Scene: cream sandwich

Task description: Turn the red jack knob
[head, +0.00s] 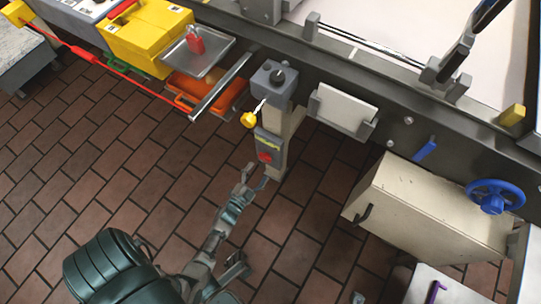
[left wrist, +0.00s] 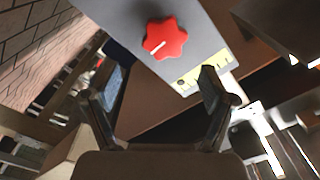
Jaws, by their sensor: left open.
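The red jack knob (head: 265,156) is on the front of a grey control box (head: 270,141) on a beige post. In the left wrist view the star-shaped red knob (left wrist: 165,40) shows a pale line on its face. My left gripper (head: 257,180) is just below the knob in the head view, with its fingers apart. In the left wrist view its two fingers (left wrist: 162,80) are spread and empty, with the knob beyond their tips and apart from them. I cannot make out my right gripper in either view.
A yellow lever end (head: 249,119) sticks out above the box. A beige cabinet (head: 430,210) with a blue handwheel (head: 494,196) stands to the right. A metal tray (head: 198,60) and yellow toolbox (head: 148,35) are at upper left. Brick floor (head: 110,140) is clear at left.

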